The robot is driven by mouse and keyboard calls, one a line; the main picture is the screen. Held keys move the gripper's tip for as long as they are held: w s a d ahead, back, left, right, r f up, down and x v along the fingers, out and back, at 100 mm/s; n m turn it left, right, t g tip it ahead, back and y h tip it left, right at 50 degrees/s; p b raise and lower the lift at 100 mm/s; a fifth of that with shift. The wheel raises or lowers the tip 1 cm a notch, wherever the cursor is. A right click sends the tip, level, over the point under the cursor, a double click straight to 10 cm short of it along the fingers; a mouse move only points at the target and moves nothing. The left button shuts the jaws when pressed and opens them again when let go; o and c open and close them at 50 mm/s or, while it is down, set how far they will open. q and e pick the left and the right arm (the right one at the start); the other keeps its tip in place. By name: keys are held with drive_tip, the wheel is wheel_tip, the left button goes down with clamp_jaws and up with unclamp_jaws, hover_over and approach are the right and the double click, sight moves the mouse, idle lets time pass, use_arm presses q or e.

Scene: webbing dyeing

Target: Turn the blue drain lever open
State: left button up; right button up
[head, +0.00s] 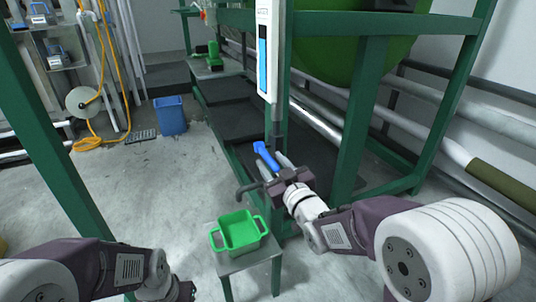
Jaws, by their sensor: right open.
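The blue drain lever (266,154) shows near the middle of the head view, beside the green frame post and above the green tub. My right gripper (272,164) is right at it, with its two grey fingers open and pointing away from me at the lever's lower end. Whether a finger touches the lever cannot be told. The pipe and valve under the lever are mostly hidden by my gripper. My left gripper (184,291) shows only in part at the bottom edge, away from the lever, and its fingers are out of sight.
A green tub (239,231) stands on a small table (252,260) below my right gripper. A level gauge (263,50) hangs on the green frame (354,110). A blue bin (171,116) and orange hose (88,142) are at the left. The floor between is clear.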

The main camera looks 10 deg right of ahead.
drive_tip(key=shift+w+a+f+b, duration=0.1)
drive_tip(key=shift+w+a+b, duration=0.1)
drive_tip(key=shift+w, duration=0.15)
drive_tip(key=shift+w+a+f+b, duration=0.1)
drive_tip(key=shift+w+b, duration=0.1)
drive_tip(key=shift+w, duration=0.15)
drive_tip(key=shift+w+a+r, duration=0.1)
drive_tip(key=shift+w+r, duration=0.1)
drive_tip(key=shift+w, duration=0.25)
clamp_jaws()
idle(0.5)
